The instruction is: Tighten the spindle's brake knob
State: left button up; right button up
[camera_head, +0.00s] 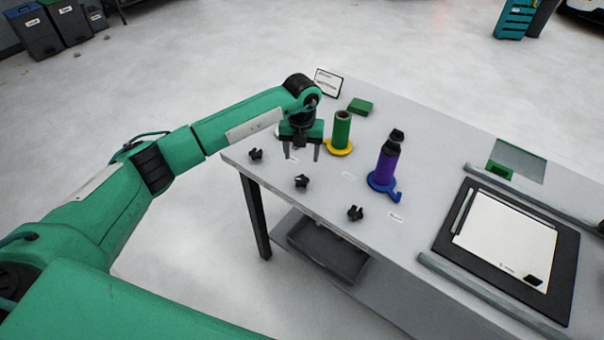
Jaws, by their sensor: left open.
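My left gripper (302,155) hangs open, fingers pointing down, at the table's left end. It is left of a green roll (340,133) standing upright on a yellow base (339,148); the roll's top shows no black knob. A purple roll (386,168) stands on a blue base (382,187) with a black knob (396,136) on top. Loose black knobs lie along the near edge: one (255,154) at left, one (302,181) in the middle, one (355,213) at right. A pale rim shows partly behind my gripper; what stands on it is hidden. My right gripper is out of view.
The grey table (440,150) holds a green block (360,106), a small sign (328,82) and a black-framed white panel (505,243) between grey rails. A dark tray (327,248) is on the shelf below. Bins (35,32) stand far left.

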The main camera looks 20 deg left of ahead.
aim_at(302, 179)
pick_arm(q)
notch_tip(302, 179, down, 9)
jog(key=p, duration=0.2)
jog(key=shift+f+p, duration=0.15)
jog(key=shift+p, duration=0.15)
jog(key=shift+f, duration=0.45)
jog(key=c, duration=1)
